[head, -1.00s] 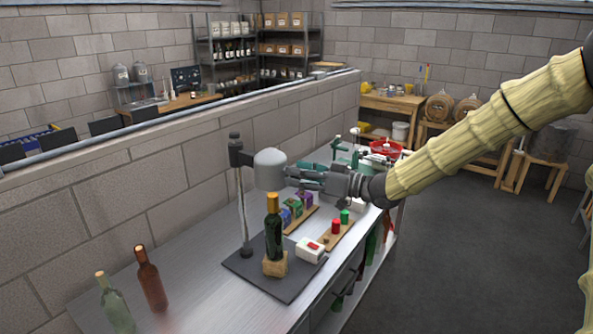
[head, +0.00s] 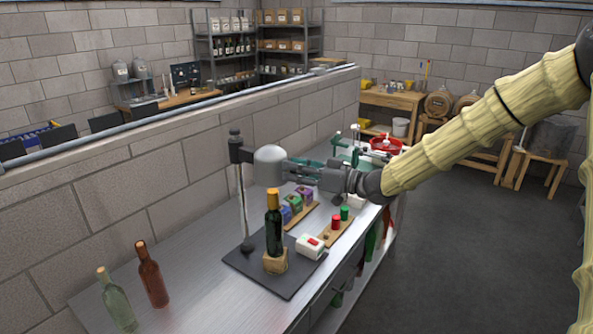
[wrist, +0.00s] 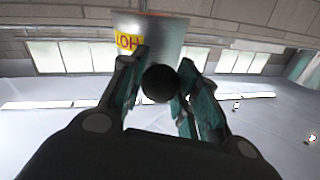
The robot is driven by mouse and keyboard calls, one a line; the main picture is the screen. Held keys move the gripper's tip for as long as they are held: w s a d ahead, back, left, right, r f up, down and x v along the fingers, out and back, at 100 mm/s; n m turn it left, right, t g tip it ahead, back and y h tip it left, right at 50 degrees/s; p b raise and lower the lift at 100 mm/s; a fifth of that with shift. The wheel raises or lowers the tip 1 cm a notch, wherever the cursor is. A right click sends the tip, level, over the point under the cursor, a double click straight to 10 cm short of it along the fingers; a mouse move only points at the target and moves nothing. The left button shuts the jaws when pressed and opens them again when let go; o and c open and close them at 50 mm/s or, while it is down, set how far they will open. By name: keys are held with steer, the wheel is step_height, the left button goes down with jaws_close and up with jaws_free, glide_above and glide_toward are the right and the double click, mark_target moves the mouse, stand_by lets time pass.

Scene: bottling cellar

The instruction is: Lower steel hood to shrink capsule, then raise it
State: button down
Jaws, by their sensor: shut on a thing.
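The steel hood (head: 268,172), a grey dome, hangs on an arm from an upright stand. A dark green bottle (head: 273,230) with an orange-gold capsule (head: 272,198) stands upright in a wooden block (head: 275,263). In the head view the hood's lower rim shows just above the capsule's top; the exact gap cannot be told. My gripper (head: 290,172) is at the hood's right side. In the wrist view the fingers are shut on the hood's round black knob (wrist: 160,84), with the hood (wrist: 183,28) and its yellow label behind. The capsule is hidden there.
A white box with a red button (head: 310,246) sits right of the bottle on the dark mat (head: 290,287). Red and green capsules stand on a board (head: 324,238). Coloured boxes stand behind. Two bottles (head: 152,278) (head: 117,303) are at front left. A block wall runs behind the bench.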

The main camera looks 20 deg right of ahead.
step_height(320, 180, down, 11)
steer(key=b, duration=0.6)
steer(key=c, duration=1)
jaws_free()
steer(key=shift+f, duration=0.1)
steer(key=shift+c, duration=0.2)
steer(key=shift+d, duration=0.1)
steer(key=v, duration=1.2)
